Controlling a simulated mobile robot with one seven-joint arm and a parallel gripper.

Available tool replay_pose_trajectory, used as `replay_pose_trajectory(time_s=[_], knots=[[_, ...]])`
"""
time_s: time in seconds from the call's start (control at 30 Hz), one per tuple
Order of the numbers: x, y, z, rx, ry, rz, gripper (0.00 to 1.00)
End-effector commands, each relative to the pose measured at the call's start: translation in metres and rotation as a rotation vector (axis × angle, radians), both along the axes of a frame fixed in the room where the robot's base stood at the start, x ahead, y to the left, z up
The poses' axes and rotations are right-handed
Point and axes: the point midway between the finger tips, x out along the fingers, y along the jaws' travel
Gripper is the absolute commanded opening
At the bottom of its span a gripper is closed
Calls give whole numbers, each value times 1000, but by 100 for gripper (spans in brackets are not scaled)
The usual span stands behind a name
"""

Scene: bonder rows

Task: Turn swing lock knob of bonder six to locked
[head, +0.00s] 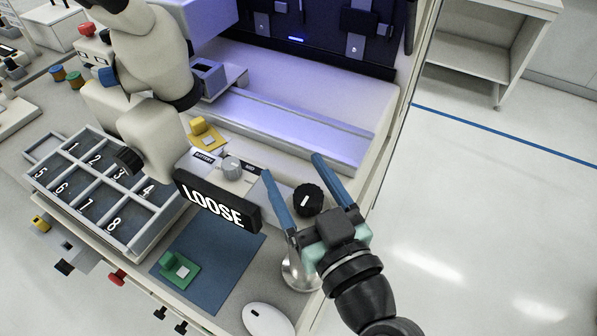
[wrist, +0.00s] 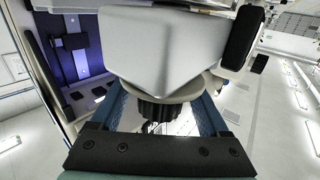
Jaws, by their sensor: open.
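A black round knob (head: 308,199) with a small pale mark shows at the bonder's front right corner in the head view. A black plate (head: 218,207) reading "LOOSE" is to its left. My gripper (head: 292,166) is open, its blue fingers spread on either side of the knob in the picture; I cannot tell whether they touch it. In the wrist view, a dark ribbed cylinder (wrist: 160,111) sits between the fingers under a pale housing (wrist: 165,50); its lower part is partly hidden. No number six shows on the bonder.
A cream microscope body (head: 150,120) stands left of my gripper. A grey knob (head: 232,168) is behind the plate. A numbered tray (head: 62,198), a blue mat (head: 228,272) and a white mouse (head: 268,320) lie in front. Open floor (head: 490,210) is to the right.

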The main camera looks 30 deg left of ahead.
Motion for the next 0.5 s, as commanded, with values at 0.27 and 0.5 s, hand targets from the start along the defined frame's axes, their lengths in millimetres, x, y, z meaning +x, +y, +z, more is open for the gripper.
replay_pose_trajectory(time_s=[0.27,0.5], knots=[[0,0,0,0,0,0,50],[0,0,0,0,0,0,7]])
